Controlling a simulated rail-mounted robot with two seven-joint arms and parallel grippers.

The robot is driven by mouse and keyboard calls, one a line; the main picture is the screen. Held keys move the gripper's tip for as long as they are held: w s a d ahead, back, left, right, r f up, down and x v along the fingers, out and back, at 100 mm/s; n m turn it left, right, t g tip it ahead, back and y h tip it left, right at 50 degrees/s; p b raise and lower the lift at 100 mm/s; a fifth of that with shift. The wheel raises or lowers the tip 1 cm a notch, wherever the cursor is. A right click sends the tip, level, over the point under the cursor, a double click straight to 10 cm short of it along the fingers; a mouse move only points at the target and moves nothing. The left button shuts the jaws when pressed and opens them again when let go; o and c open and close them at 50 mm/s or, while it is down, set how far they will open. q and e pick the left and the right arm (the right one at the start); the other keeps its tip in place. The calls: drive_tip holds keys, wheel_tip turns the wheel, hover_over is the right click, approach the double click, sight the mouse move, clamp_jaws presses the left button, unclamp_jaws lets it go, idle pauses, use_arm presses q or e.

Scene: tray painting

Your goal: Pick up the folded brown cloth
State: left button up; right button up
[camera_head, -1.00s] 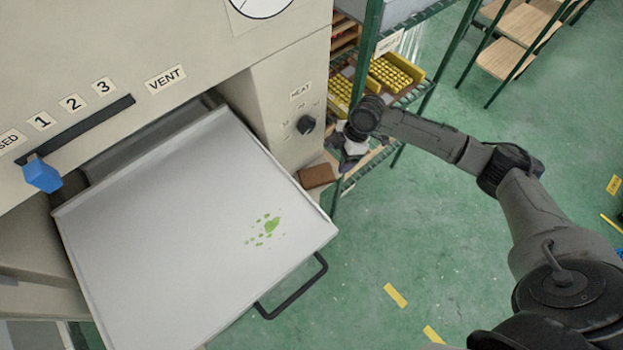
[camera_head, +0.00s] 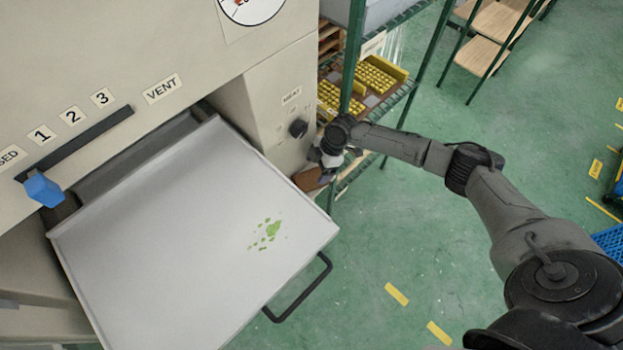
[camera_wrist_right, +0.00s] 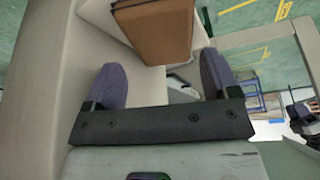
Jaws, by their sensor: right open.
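The folded brown cloth (camera_head: 309,179) lies beside the tray's right corner, at the foot of the oven's front panel, in the head view. In the right wrist view the cloth (camera_wrist_right: 156,32) is a thick brown block at the top, just beyond the fingertips. My right gripper (camera_head: 326,171) is right at the cloth in the head view and partly covers it. In the wrist view its two purple-grey fingers (camera_wrist_right: 163,82) are apart, with nothing held between them. My left gripper is not in view.
The pulled-out grey tray (camera_head: 150,230) with green splotches fills the middle left, its black handle (camera_head: 300,290) facing the floor. A green shelf rack (camera_head: 352,60) with yellow trays (camera_head: 375,75) stands behind my right gripper. The green floor at right is mostly clear.

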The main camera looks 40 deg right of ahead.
sight(312, 178)
drive_tip(key=shift+a+x, duration=0.2)
drive_tip(key=shift+x, duration=2.15)
drive_tip(key=shift+s+r, duration=0.1)
drive_tip(key=c, duration=0.6)
drive_tip(key=shift+c, duration=0.2)
drive_tip(key=shift+r, duration=0.15)
drive_tip(key=r, duration=0.4)
drive_tip(key=s+r, duration=0.1)
drive_tip(key=r, duration=0.1)
drive_tip(key=shift+s+d+r, duration=0.1)
drive_tip(key=shift+r, duration=0.3)
drive_tip(key=s+d, duration=0.1)
drive_tip(key=s, duration=1.7)
drive_tip(key=shift+s, duration=0.35)
drive_tip(key=shift+d, duration=0.15)
